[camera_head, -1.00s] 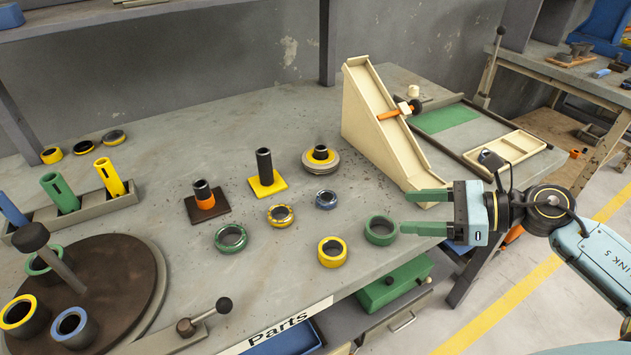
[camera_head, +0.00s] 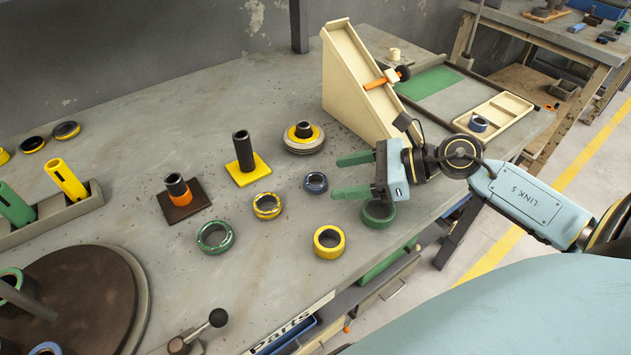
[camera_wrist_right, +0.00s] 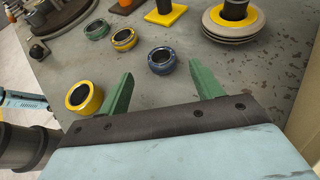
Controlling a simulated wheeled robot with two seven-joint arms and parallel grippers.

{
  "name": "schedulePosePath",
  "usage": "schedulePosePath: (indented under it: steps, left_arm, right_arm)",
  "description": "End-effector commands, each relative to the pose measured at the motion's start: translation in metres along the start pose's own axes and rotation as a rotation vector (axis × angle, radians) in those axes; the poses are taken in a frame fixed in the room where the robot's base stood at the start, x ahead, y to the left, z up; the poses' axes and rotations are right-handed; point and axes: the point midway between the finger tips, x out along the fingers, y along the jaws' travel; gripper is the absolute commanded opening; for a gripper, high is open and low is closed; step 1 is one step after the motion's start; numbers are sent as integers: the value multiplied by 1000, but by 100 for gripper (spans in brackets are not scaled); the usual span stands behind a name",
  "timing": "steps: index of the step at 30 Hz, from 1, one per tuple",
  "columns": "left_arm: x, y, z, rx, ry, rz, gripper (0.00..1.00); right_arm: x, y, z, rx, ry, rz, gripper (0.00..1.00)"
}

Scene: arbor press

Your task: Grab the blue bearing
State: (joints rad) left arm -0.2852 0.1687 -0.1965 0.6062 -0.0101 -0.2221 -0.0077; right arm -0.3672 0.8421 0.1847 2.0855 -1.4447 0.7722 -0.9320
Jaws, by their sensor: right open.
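The blue bearing (camera_head: 316,182) is a small ring lying flat on the grey bench, between a speckled yellow ring and my right gripper. My right gripper (camera_head: 336,177) has green fingers, open and empty, pointing left at the bearing. In the right wrist view the blue bearing (camera_wrist_right: 162,60) lies just ahead of the gap between the fingertips (camera_wrist_right: 161,72), with no contact visible. Another blue ring (camera_head: 478,124) sits in the cream tray at the right. My left gripper is not in view.
A green ring (camera_head: 378,213) lies below my right gripper, and a yellow ring (camera_head: 329,241) is nearby. A speckled yellow ring (camera_head: 267,205) lies left of the bearing. The cream ramp (camera_head: 350,85) stands behind the gripper. A yellow-based post (camera_head: 249,173) stands further left.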

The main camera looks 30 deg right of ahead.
Motion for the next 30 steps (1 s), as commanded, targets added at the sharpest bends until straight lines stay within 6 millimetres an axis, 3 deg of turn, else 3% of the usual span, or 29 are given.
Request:
schedulePosePath:
  steps: [12,21,30]
  left_arm:
    - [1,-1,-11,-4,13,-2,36]
    - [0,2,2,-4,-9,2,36]
    - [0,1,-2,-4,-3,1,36]
  right_arm:
    - [46,-2,2,0,-3,0,65]
    - [51,-2,2,1,0,0,65]
    - [51,-2,2,1,0,1,29]
